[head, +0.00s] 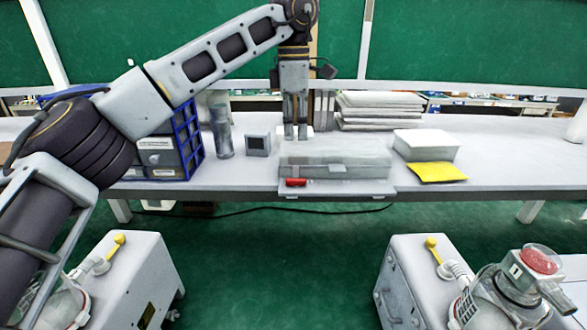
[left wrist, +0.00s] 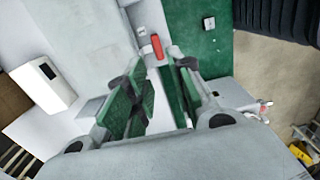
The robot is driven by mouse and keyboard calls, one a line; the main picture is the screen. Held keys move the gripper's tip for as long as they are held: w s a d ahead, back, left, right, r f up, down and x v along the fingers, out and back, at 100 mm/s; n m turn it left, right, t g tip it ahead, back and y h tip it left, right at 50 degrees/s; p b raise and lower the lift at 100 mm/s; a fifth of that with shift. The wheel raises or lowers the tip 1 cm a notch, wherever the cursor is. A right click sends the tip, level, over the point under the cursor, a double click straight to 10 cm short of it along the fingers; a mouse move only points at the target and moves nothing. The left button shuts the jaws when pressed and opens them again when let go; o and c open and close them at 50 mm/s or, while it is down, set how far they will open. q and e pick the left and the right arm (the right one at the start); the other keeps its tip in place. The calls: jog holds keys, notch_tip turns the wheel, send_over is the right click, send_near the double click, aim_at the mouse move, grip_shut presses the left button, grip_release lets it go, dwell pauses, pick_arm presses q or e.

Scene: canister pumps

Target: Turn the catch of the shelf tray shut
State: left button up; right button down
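The shelf tray (head: 345,188) is a pale flat ledge at the front edge of the workbench. Its red catch (head: 296,182) sits near its left end and lies roughly crosswise in the head view. My left gripper (head: 296,134) points down from above, behind the catch and near the left end of a grey case. In the left wrist view, the fingers of the left gripper (left wrist: 162,70) stand apart with nothing between them. The red catch (left wrist: 157,46) shows just beyond the fingertips, with no visible contact. My right gripper is not in view.
The grey case (head: 335,158) lies behind the tray's front strip. A small grey box (head: 258,145), a blue-framed drawer unit (head: 188,145) and a yellow sheet (head: 437,172) are on the workbench. Two pump units, left (head: 125,280) and right (head: 405,285), stand in front, with green floor between.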

aim_at(293, 179)
pick_arm(q)
jog(key=shift+w+a+r, duration=0.25)
jog(key=shift+a+r, duration=0.05)
jog(key=shift+r, duration=0.05)
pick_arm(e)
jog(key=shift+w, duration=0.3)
pick_arm(q)
jog(key=shift+s, duration=0.1)
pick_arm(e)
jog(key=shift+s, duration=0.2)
